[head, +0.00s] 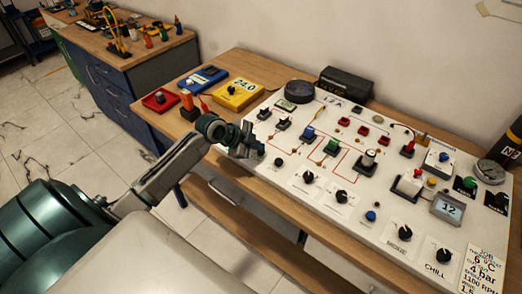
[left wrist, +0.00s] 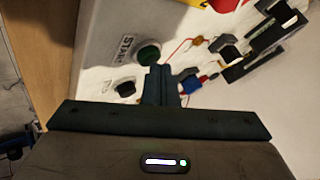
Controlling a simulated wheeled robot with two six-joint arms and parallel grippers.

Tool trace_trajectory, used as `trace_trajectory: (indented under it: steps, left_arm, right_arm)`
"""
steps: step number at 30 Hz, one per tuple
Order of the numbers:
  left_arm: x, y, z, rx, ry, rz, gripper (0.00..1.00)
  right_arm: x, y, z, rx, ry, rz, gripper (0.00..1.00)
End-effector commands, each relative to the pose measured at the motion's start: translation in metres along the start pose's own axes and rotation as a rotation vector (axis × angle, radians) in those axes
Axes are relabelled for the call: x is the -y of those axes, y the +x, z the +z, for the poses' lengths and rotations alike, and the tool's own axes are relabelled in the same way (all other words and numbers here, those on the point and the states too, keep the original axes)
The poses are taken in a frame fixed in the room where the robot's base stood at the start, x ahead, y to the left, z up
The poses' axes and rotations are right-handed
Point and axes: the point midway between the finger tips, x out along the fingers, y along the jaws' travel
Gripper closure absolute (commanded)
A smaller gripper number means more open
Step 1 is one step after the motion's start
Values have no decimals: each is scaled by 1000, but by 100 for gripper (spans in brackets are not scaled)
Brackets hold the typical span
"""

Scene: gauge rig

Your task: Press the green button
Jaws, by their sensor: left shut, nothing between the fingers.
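The green button (left wrist: 148,54) is a round dark-green cap on the white panel, beside a START label in the left wrist view. My left gripper (left wrist: 161,70) is shut and empty, its fingertips just by the button's lower right edge in that view. I cannot tell whether they touch it. In the head view my left gripper (head: 250,145) is over the left end of the white panel (head: 300,205), and it seems to hide the button there. My right gripper is not in view.
A black knob (left wrist: 125,89) sits near the button. Blue (head: 308,133) and green (head: 331,146) parts stand on the panel to the right of the gripper. A yellow meter (head: 237,94) and a red box (head: 160,100) lie on the wooden table behind.

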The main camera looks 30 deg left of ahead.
Motion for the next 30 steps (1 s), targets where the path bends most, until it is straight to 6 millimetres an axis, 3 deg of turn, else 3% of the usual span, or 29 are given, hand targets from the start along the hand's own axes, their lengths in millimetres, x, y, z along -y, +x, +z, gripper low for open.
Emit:
trace_trajectory:
  steps: [30]
  left_arm:
    - [9, -12, -8, 0, -1, 1, 100]
  right_arm:
    - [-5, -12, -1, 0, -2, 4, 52]
